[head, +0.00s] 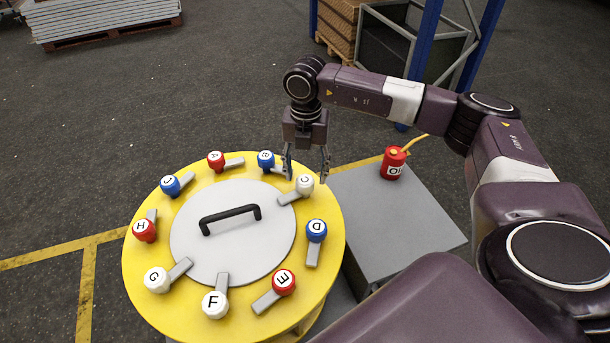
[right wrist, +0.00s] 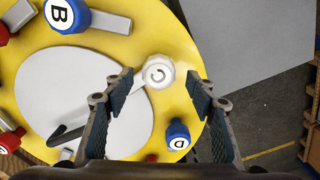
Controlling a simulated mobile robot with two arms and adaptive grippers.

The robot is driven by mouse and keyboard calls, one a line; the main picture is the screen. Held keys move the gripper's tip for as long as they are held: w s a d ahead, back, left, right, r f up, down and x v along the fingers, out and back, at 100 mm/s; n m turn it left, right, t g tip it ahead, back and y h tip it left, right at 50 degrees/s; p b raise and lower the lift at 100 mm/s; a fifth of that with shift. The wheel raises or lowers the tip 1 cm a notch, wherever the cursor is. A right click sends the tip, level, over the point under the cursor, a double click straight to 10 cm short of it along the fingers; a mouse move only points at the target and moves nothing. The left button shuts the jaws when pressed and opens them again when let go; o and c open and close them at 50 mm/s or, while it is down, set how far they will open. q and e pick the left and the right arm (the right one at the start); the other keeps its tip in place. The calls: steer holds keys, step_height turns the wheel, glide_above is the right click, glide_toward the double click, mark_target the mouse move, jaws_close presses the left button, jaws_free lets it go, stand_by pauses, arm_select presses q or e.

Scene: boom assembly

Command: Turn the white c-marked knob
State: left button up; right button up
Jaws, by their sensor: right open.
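The white c-marked knob (head: 305,184) sits on the right side of the round yellow plate (head: 150,224), with a grey lever pointing toward the lid. In the right wrist view the white knob (right wrist: 158,71) shows beyond and between the fingers. My right gripper (head: 306,172) is open and points down above the knob, one finger on each side of it in the picture. In the right wrist view the open fingers (right wrist: 158,88) hold nothing. Whether a finger touches the knob I cannot tell. My left gripper is not in view.
Blue knob B (head: 266,159) and blue knob D (head: 316,230) flank the white knob. Several other lettered knobs ring the grey lid (head: 240,262) with its black handle (head: 231,215). A grey box (head: 420,230) bearing a red part (head: 394,163) stands right of the plate.

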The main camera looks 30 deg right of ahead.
mark_target(305, 179)
steer(key=shift+w+f, duration=0.2)
steer(key=shift+f, duration=1.3)
steer(key=c, duration=1.2)
